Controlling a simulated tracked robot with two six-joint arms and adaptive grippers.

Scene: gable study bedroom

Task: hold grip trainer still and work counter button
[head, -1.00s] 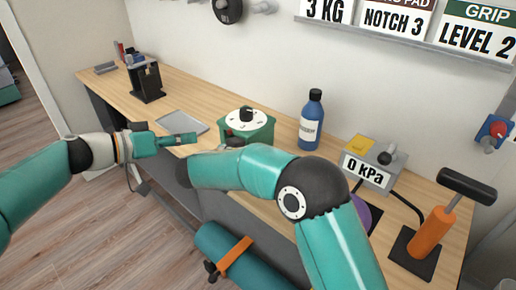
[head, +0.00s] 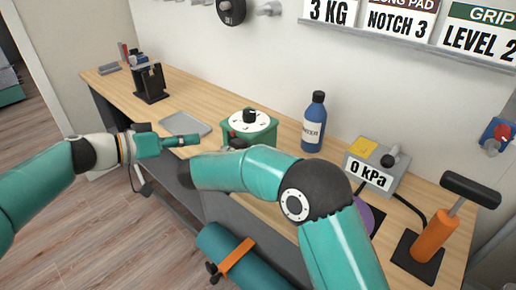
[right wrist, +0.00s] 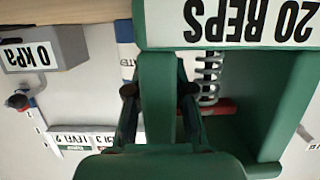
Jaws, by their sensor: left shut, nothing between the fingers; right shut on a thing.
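The grip trainer (head: 262,135) is a green box-like frame on the desk in the head view, with a white dial and a black knob (head: 249,116) on top. The right wrist view shows it close and upside down: a "20 REPS" plate (right wrist: 235,22), a coil spring (right wrist: 209,78) and a red bar (right wrist: 220,107). My right gripper (right wrist: 160,92) is shut on a green upright of the trainer; my own arm hides it in the head view. My left gripper (head: 196,140) is shut and empty, left of the trainer and apart from it. I cannot make out the counter button.
A grey tray (head: 185,124) lies left of the trainer. A blue bottle (head: 313,125), a "0 kPa" box (head: 368,176) and an orange pump (head: 433,236) stand to its right. A black stand (head: 150,84) is at the far left. A teal roll (head: 222,250) is below the desk.

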